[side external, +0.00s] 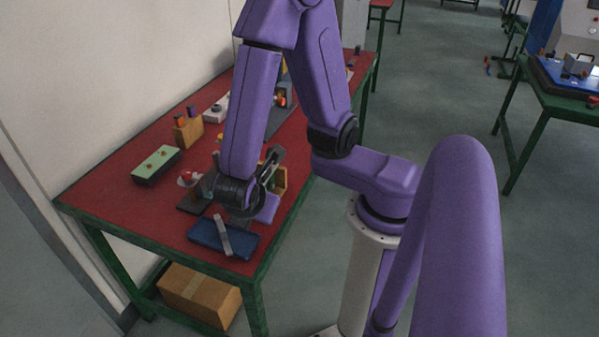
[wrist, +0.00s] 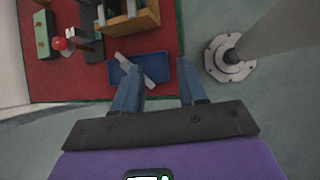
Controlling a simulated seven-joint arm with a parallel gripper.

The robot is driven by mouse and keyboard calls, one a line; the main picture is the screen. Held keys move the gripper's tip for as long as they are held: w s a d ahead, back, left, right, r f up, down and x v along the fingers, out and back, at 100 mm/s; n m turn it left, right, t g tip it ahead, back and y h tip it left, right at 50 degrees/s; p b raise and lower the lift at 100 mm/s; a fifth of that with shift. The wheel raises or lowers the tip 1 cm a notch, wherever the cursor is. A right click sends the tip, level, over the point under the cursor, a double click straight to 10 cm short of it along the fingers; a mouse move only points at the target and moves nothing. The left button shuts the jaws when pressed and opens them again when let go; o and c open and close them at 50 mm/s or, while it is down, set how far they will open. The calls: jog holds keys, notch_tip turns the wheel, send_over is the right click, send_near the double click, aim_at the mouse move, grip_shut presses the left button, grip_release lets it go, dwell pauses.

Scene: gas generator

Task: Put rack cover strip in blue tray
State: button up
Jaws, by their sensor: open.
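The rack cover strip is a pale grey bar (side external: 222,235) lying slantwise across the blue tray (side external: 204,232) at the front end of the red table. In the wrist view the strip (wrist: 128,66) crosses the left half of the tray (wrist: 157,62), and its near end is by the left finger. I cannot tell whether it lies flat on the floor or leans on the rim. My gripper (wrist: 158,80) is open, with its fingers apart and nothing seen between them. In the side view its fingers are hard to make out behind my wrist.
A wooden open box (wrist: 130,20) stands just behind the tray. A green-topped box (side external: 157,163), a red knob (side external: 188,177) and a wooden block with bottles (side external: 188,130) stand farther along the table.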

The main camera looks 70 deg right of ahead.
jog(key=s+d+r+m+g+y, duration=0.2)
jog(key=s+d+r+m+y, duration=0.2)
jog(key=s+r+y, duration=0.3)
jog(key=shift+s+r+m, duration=0.4)
jog(key=shift+r+m, duration=0.05)
jog(key=shift+m, duration=0.15)
jog(key=shift+d, duration=0.1)
dwell(1.1)
jog(key=shift+o, duration=0.5)
jog(key=shift+w, duration=0.1)
